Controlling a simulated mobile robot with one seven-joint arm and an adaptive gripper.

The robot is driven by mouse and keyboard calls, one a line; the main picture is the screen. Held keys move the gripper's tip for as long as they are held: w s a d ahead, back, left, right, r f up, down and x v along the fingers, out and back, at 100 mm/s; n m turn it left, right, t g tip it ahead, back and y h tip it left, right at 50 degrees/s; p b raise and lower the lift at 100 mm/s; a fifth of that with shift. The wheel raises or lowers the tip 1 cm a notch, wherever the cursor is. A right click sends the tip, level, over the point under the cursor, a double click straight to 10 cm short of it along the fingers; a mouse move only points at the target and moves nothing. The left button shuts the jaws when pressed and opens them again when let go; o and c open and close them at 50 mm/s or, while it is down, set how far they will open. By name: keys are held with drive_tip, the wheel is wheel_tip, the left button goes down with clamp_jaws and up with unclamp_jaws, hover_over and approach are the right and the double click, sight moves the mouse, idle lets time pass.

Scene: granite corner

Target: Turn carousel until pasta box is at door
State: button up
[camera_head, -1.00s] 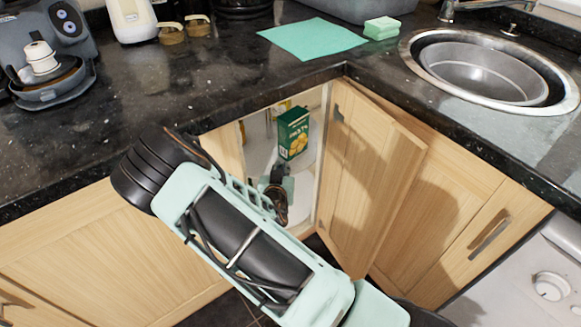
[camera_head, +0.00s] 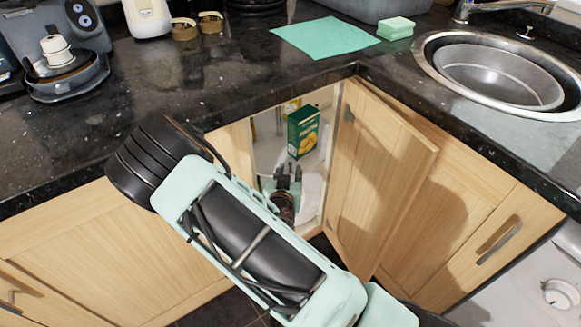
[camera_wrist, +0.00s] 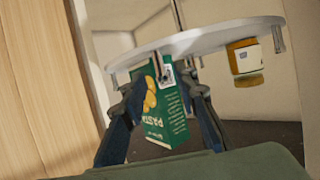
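The pasta box (camera_head: 303,132) is green with yellow pictures and stands upright on the white carousel (camera_head: 267,157) inside the open corner cabinet. In the wrist view, which is upside down, the pasta box (camera_wrist: 163,105) shows between my fingers, with the carousel (camera_wrist: 220,37) above it in the picture. My gripper (camera_head: 284,176) is inside the cabinet opening, in front of the box. In the wrist view my gripper (camera_wrist: 165,95) has its fingers spread apart. I cannot tell whether they touch the box or a carousel post.
A jar (camera_wrist: 246,57) with a yellow lid stands on the carousel near its rim. The open cabinet door (camera_head: 378,180) is to the right of the opening. The dark countertop (camera_head: 230,80) overhangs it, holding a green cloth (camera_head: 325,38) and a sink (camera_head: 498,75).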

drive_tip(key=d+v, duration=0.1)
drive_tip(key=v, duration=0.7)
drive_tip(key=shift+a, duration=0.5)
